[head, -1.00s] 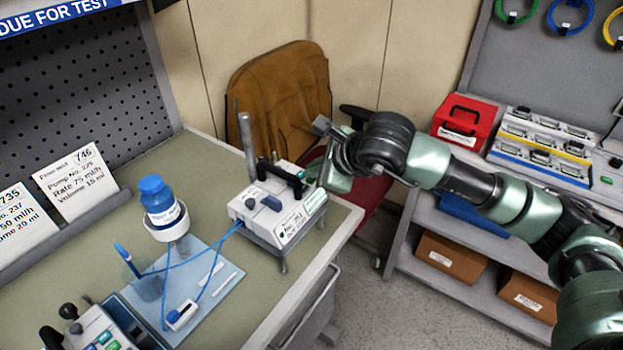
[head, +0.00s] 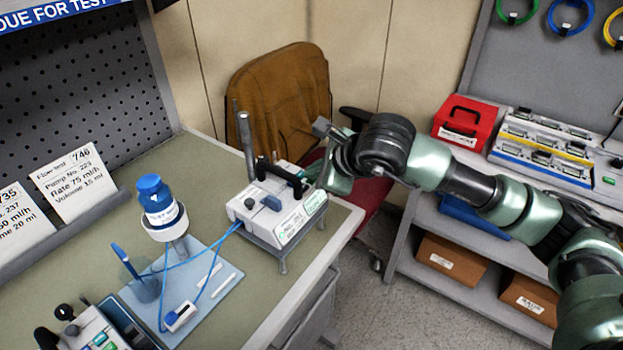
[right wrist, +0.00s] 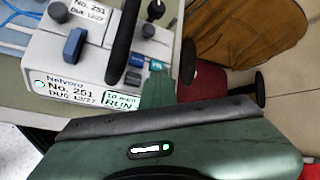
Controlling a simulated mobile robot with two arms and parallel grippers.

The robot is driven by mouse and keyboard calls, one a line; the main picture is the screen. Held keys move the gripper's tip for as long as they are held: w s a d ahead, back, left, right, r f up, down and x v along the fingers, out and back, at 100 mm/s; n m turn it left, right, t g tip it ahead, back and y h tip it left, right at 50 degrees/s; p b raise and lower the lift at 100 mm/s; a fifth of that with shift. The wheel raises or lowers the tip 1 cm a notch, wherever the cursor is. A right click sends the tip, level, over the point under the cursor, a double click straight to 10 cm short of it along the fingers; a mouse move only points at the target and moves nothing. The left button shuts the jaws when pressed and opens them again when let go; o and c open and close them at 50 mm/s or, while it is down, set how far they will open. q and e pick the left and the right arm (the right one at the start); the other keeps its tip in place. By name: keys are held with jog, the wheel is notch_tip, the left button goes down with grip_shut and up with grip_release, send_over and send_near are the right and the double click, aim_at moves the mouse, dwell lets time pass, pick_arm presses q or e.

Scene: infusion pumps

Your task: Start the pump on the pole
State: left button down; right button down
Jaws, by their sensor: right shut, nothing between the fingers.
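The pump on the pole (head: 275,222) is a white box clamped by the short metal pole (head: 246,140) at the bench's right edge. In the right wrist view the pump (right wrist: 60,60) is labelled No. 251, and its small display (right wrist: 122,101) shows a green-edged RUN line. A blue latch and a black handle are on its top. My right gripper (head: 327,183) is just right of the pump, pointing down at its end. In the right wrist view its shut, empty green tip (right wrist: 157,88) is beside the pump's button end; contact cannot be told. My left gripper is out of view.
A blue-capped bottle (head: 158,202) stands in a holder, with blue tubing running to the pump. Another pump (head: 92,332) is at the lower left. Cards (head: 70,183) lean at the back. A chair (head: 280,100) and a shelf with a red box (head: 463,122) are beyond the bench.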

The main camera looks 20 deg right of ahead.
dwell(0.3)
jog(key=shift+r, duration=0.85)
notch_tip(320, 180, up, 5)
jog(key=shift+p, duration=1.2)
